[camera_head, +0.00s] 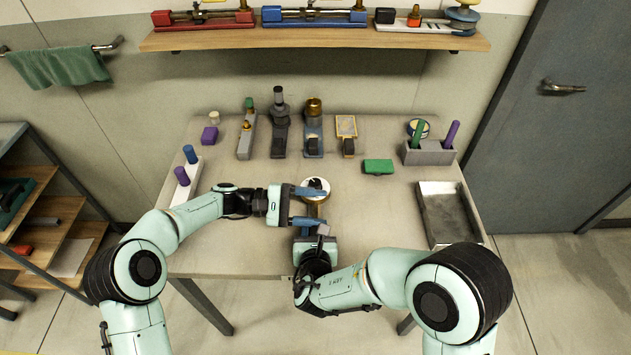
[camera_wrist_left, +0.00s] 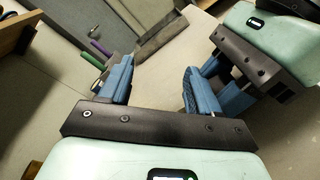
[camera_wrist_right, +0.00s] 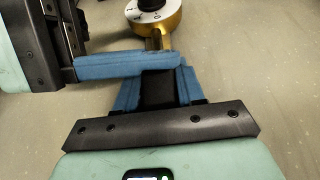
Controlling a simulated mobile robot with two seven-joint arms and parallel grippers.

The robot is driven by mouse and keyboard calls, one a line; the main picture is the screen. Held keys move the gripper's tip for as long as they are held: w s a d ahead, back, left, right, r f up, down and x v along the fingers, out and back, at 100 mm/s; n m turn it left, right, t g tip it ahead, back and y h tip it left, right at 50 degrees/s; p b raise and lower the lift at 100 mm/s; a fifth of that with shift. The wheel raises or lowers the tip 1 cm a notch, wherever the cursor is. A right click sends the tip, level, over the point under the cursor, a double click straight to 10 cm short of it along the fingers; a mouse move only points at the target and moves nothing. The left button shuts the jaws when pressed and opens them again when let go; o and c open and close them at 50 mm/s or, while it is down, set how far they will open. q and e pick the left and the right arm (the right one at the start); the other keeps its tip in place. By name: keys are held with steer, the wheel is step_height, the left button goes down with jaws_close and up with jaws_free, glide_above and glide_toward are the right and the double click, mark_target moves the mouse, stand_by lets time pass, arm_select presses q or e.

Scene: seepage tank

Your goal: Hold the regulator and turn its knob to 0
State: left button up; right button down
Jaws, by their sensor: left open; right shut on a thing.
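The regulator (camera_head: 316,186) has a brass body, a white marked dial and a dark knob. It also shows at the top of the right wrist view (camera_wrist_right: 152,17), with its dial partly cut off. A brass stem runs from it toward a dark part held between my right gripper's fingers (camera_wrist_right: 158,92). My right gripper (camera_head: 311,228) is shut on the regulator from the near side. My left gripper (camera_head: 321,207) is open, coming from the left, its fingers beside and over the regulator's near part. One left finger crosses above the right fingers. The left wrist view does not show the regulator.
A green block (camera_head: 378,166), a grey holder (camera_head: 428,154) with green and purple rods, and a metal tray (camera_head: 449,215) are at the right. Several fittings stand along the back of the table.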

mark_target(315, 182)
arm_select(q)
steer(key=w+a+n+t, duration=0.1)
steer(key=a+n+t, duration=0.1)
steer(key=n, duration=0.3)
steer(key=w+a+f+n+t, duration=0.1)
steer(key=w+a+n+t, duration=0.1)
steer(key=a+n+t, duration=0.1)
steer(key=w+a+f+n+t, duration=0.1)
steer(key=a+n+t, duration=0.2)
steer(key=a+n, duration=0.2)
steer(key=shift+w+f+n+y, duration=0.25)
steer(key=shift+n+y, duration=0.05)
steer(key=shift+n, duration=0.6)
steer(key=shift+w+d, duration=0.15)
steer(key=shift+w, duration=0.05)
steer(key=x, duration=1.1)
steer(key=shift+w+d, duration=0.15)
steer(key=shift+n, duration=0.3)
steer(key=c, duration=1)
